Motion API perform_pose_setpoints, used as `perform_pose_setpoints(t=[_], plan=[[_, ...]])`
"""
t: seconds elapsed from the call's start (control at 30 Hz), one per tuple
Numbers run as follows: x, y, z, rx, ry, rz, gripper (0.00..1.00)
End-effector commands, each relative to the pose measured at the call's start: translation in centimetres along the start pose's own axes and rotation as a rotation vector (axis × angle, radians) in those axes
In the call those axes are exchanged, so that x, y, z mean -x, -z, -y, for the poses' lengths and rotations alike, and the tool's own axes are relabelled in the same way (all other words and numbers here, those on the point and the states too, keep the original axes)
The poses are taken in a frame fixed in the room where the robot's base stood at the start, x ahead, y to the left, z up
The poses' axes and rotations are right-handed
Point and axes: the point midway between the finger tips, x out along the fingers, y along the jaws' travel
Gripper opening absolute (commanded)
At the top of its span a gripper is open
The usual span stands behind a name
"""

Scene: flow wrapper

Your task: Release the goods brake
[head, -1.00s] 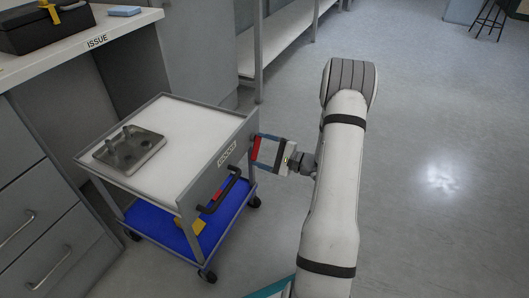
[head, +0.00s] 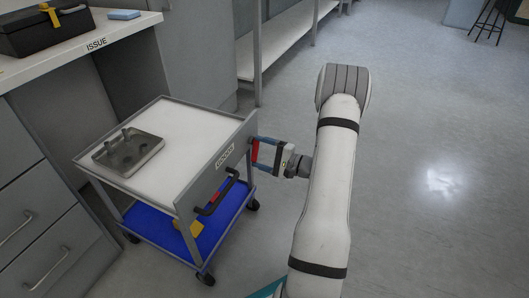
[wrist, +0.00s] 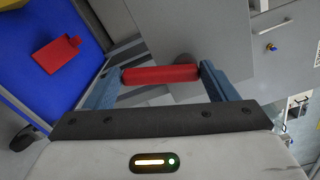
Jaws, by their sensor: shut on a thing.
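The goods cart (head: 205,188) has a white top, grey sides and a labelled end panel. A red brake handle (head: 255,150) sticks out by the cart's right corner post. In the wrist view the red bar of the brake handle (wrist: 160,75) lies across between the two blue fingers. My gripper (head: 259,153) is shut on this bar, one finger at each end. It also shows in the wrist view (wrist: 160,78). A round dark knob or pivot shows partly behind the bar.
A metal tray (head: 130,150) sits on the cart top, and a black push handle (head: 222,195) is on its end panel. The blue lower shelf (head: 150,220) holds yellow and red items. The ISSUE counter (head: 80,50) is at left; open floor lies right.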

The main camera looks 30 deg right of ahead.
Motion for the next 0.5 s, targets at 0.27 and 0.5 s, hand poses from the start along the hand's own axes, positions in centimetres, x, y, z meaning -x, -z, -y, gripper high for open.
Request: perform_pose_setpoints(t=[0.27, 0.5], plan=[[0.14, 0.06, -0.02, 0.001, 0.0, -0.003, 0.98], [0.21, 0.09, 0.02, 0.0, 0.001, -0.004, 1.0]])
